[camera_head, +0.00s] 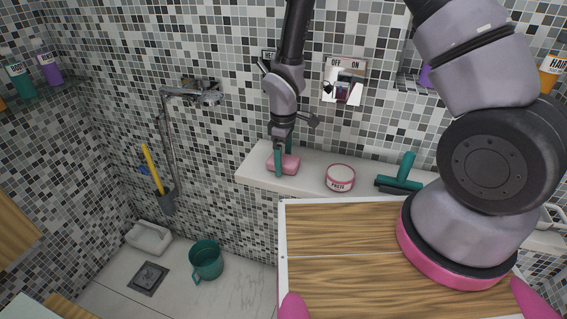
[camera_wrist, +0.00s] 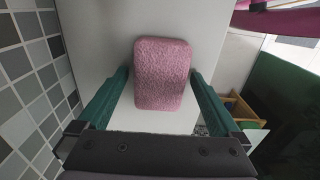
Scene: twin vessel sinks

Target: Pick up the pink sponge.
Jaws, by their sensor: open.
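The pink sponge (camera_head: 289,163) lies on the white ledge (camera_head: 255,172) against the tiled wall, near the ledge's left end. My gripper (camera_head: 283,162) points down at it from above, with its green fingers at the sponge. In the wrist view the sponge (camera_wrist: 162,75) sits between the two open fingers of my gripper (camera_wrist: 160,90). A gap shows between the sponge and each finger there. The sponge's far end reaches beyond the fingertips.
A round pink-and-white paste tin (camera_head: 340,178) and a green-handled tool (camera_head: 401,174) stand on the ledge to the right. A wall switch plate (camera_head: 344,80) is behind. A wooden-topped surface (camera_head: 340,220) lies in front of the ledge. A teal mug (camera_head: 206,261) is on the floor.

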